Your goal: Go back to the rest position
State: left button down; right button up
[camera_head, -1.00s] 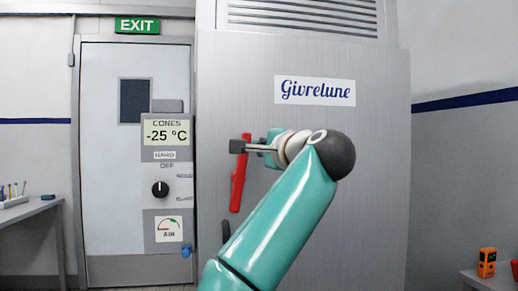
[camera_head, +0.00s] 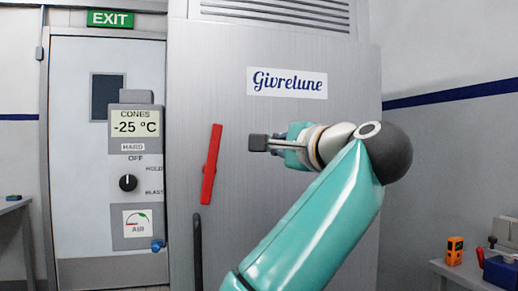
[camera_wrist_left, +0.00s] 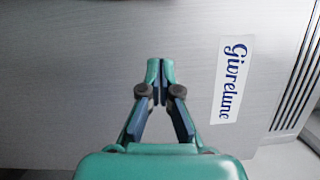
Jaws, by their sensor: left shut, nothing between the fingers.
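My left gripper (camera_head: 258,143) is in front of the grey metal cabinet (camera_head: 300,190), pointing left. Its fingers are shut and empty; the left wrist view also shows the shut fingertips (camera_wrist_left: 160,75) against the plain cabinet front. In the head view it is to the right of the red handle (camera_head: 211,165) and apart from it. My right gripper is in neither view.
The Givrelune sign (camera_head: 287,83) is above my arm. A control panel (camera_head: 136,180) with a dial and a -25 °C display is left of the cabinet. A bench (camera_head: 455,276) with an orange device (camera_head: 455,251) stands at the lower right.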

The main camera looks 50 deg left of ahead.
pick_arm(q)
jog(key=shift+d, duration=0.45)
jog(key=shift+s, duration=0.1)
